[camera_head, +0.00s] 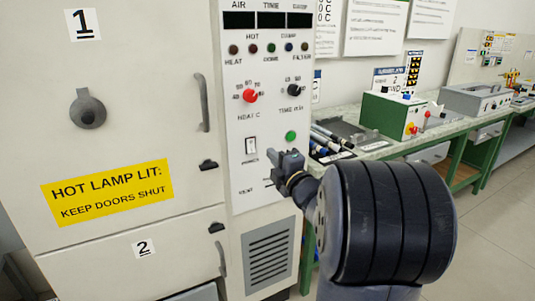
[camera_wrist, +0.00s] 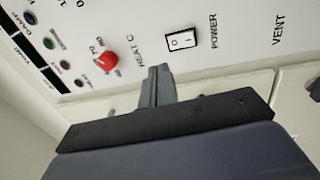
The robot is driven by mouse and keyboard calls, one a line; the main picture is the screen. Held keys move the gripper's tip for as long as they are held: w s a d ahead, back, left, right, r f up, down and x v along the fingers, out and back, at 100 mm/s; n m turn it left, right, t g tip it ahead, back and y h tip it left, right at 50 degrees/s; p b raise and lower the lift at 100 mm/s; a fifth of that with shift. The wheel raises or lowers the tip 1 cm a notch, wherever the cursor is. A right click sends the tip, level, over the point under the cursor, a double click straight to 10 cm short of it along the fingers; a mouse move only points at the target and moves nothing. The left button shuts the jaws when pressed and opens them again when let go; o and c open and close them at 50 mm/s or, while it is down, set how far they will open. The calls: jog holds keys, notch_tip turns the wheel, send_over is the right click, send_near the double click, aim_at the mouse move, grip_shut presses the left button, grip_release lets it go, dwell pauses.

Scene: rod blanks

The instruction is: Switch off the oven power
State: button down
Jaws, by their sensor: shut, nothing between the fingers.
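The oven (camera_head: 150,120) is a pale cabinet with a control panel on its right side. The power switch (camera_head: 251,146) is a small white rocker in a black frame, above the word POWER. It also shows in the wrist view (camera_wrist: 181,40), uncovered, with marks on its face. My gripper (camera_head: 284,156) is shut and empty in front of the panel, right of and slightly below the switch in the head view. In the wrist view my gripper (camera_wrist: 160,72) has its fingertips just below and left of the switch. I cannot tell whether they touch the panel.
A red HEAT knob (camera_head: 250,96), a black TIME knob (camera_head: 294,90) and a green button (camera_head: 291,135) are near the switch. Door handles (camera_head: 203,103) stick out to the left. A bench (camera_head: 375,148) with tools and boxes stands at right; the floor (camera_head: 495,215) there is clear.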

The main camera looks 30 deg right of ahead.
jog(key=shift+s+d+r, duration=0.1)
jog(key=shift+s+r, duration=0.05)
jog(key=shift+s, duration=0.9)
jog(key=shift+s+r, duration=0.1)
jog(key=shift+s, duration=0.9)
